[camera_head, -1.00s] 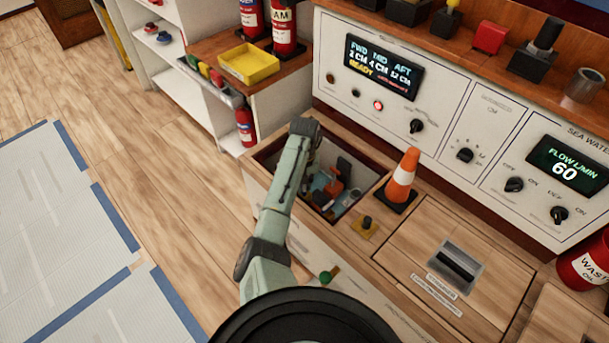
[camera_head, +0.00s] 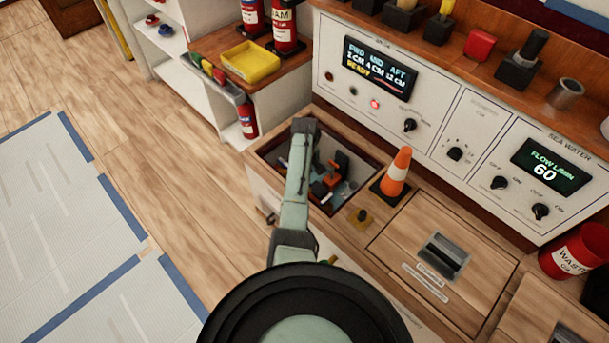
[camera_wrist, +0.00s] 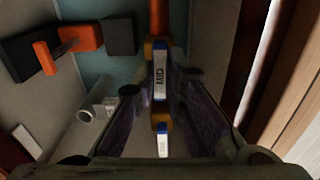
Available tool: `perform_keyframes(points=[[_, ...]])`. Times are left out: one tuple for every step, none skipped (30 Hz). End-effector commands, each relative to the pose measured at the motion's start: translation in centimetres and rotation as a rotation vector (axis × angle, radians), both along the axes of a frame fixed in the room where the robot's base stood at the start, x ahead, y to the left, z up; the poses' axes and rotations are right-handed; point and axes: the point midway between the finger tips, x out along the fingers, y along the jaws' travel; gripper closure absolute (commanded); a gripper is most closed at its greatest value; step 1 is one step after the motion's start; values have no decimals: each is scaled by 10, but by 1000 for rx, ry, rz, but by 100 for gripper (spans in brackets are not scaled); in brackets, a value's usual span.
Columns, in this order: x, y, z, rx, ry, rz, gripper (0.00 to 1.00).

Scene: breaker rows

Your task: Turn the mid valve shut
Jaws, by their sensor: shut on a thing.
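The mid valve handle (camera_wrist: 159,80) shows in the wrist view, with a white and blue label reading MID. My gripper (camera_wrist: 163,92) has one finger on each side of it and is shut on it. A second white and blue label (camera_wrist: 162,140) shows nearer the camera between the fingers; its text is too small to read. In the head view my arm reaches down into an open hatch (camera_head: 350,205) in the bench, and hides the valve and my fingers there. The display (camera_head: 380,68) lists FWD, MID and AFT with READY below.
In the wrist view an orange and black fitting (camera_wrist: 75,42) and a grey pipe stub (camera_wrist: 92,113) lie left of the fingers. A traffic cone (camera_head: 396,172) stands beside the hatch. A small black knob (camera_head: 361,216) is near its front right corner.

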Motion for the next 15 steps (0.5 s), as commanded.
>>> perform_keyframes(points=[[0, 0, 1, 1, -1, 14, 100], [0, 0, 1, 1, -1, 22, 100], [1, 0, 1, 1, -1, 31, 100], [1, 0, 1, 0, -1, 36, 100], [1, 1, 1, 1, -2, 41, 100], [1, 1, 1, 1, -2, 46, 100], [1, 1, 1, 1, -2, 49, 100], [1, 1, 1, 1, -2, 52, 100], [1, 1, 1, 1, -3, 54, 100], [1, 1, 1, 1, -3, 55, 100], [1, 1, 1, 1, -3, 56, 100], [1, 1, 1, 1, -3, 56, 100], [1, 1, 1, 1, -3, 57, 100], [1, 1, 1, 1, -3, 57, 100], [1, 1, 1, 1, -3, 56, 100]])
